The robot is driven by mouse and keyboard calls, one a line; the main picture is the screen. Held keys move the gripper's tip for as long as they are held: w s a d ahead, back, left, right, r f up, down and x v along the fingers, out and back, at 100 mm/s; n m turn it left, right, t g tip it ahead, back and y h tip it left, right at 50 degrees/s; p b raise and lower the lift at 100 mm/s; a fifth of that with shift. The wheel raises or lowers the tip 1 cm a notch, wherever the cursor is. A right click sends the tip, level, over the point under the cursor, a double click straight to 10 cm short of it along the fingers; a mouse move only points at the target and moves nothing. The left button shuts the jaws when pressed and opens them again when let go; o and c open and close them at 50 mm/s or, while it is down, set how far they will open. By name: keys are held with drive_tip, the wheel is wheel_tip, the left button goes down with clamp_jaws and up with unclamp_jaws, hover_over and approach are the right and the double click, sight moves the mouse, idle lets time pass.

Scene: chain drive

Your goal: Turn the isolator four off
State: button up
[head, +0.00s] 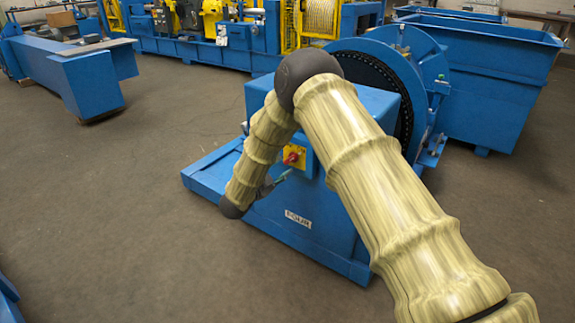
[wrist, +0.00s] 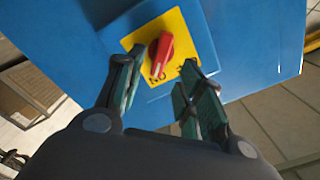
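The isolator is a red rotary handle (head: 293,155) on a square yellow plate, on the front of a blue machine housing (head: 325,215). A white label (head: 298,219) lower on that housing appears to read FOUR. In the wrist view the red handle (wrist: 161,57) runs lengthwise in the picture, its lower end tilted slightly left, across the yellow plate (wrist: 181,37). My gripper (wrist: 160,70) is open, with one finger left of the handle and one right. No clear contact shows. In the head view my gripper (head: 279,180) is small, just below and left of the isolator.
A large toothed wheel (head: 385,85) stands behind the housing. A blue bin (head: 490,75) is at the back right and a blue beam (head: 85,75) at the left. In the wrist view a brown box (wrist: 30,92) lies at the left. The floor left of the housing is clear.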

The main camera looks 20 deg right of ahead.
sight(290, 161)
drive_tip(key=shift+b+x, duration=0.3)
drive_tip(key=shift+x, duration=2.35)
drive_tip(key=shift+a, duration=0.1)
clamp_jaws()
